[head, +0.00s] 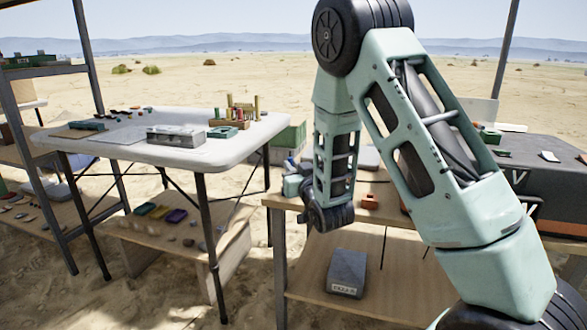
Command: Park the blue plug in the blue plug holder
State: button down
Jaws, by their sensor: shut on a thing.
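My gripper (293,185) is at the left end of the wooden workbench (283,204), low beside my wrist. It is small in the head view, and its fingertips are hard to make out. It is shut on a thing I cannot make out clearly. A small blue patch (290,161) shows just above it; I cannot tell whether this is the blue plug. An orange block with a hole (370,201) sits on the bench right of my wrist. I cannot pick out the blue plug holder; my arm hides part of the bench.
A white folding table (222,150) at left carries a grey case (176,136), a rack of coloured sticks (223,122) and small pieces. A grey box (347,272) lies on the bench's lower shelf. A dark case (545,180) stands at right. Sand lies open between the tables.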

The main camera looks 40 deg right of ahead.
jog(key=shift+f+b, duration=1.55)
jog(key=shift+f, duration=0.1)
jog(key=c, duration=1.3)
grip_release()
jog(key=shift+c, duration=0.2)
